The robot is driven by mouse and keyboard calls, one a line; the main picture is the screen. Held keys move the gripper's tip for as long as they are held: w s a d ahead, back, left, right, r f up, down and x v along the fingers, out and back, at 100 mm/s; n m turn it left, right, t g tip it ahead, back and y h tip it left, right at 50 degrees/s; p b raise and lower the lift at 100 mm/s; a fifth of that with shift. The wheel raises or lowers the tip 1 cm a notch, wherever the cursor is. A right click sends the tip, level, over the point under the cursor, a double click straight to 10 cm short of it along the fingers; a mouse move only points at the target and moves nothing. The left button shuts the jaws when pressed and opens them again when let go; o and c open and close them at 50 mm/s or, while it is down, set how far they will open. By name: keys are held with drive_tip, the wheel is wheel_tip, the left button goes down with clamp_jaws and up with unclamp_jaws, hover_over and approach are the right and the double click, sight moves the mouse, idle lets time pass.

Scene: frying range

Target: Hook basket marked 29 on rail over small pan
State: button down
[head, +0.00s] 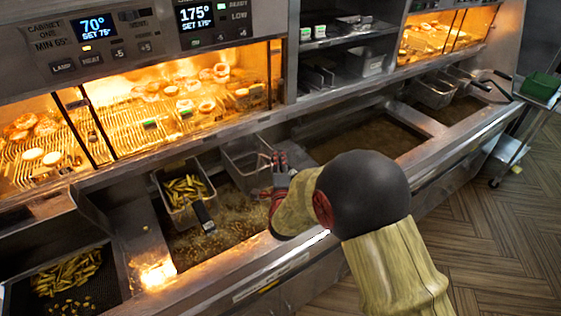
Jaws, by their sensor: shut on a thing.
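A wire basket (240,157) that looks empty is at the back right of the bubbling oil pan (225,222), below the heated cabinet. My gripper (275,172), with red and dark fingers, is at this basket's right side and is shut on its handle, which the fingers mostly hide. A second basket (183,192) holds fries and sits to the left over the same oil, its black handle pointing to the front. No number 29 is readable on either basket. The rail (140,172) runs along the back of the pans; I cannot tell whether the held basket touches it.
A wider oil pan (365,140) lies to the right, with more baskets (433,92) beyond it. A fries bin (65,278) is at the lower left. The lit food cabinet (150,110) overhangs the back. A trolley with a green box (541,86) stands far right; the floor is clear.

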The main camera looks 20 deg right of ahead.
drive_tip(key=shift+f+b, duration=0.7)
drive_tip(key=shift+b, duration=0.3)
idle(0.8)
drive_tip(key=c, duration=1.6)
unclamp_jaws()
drive_tip(key=shift+c, duration=0.2)
drive_tip(key=v, duration=1.2)
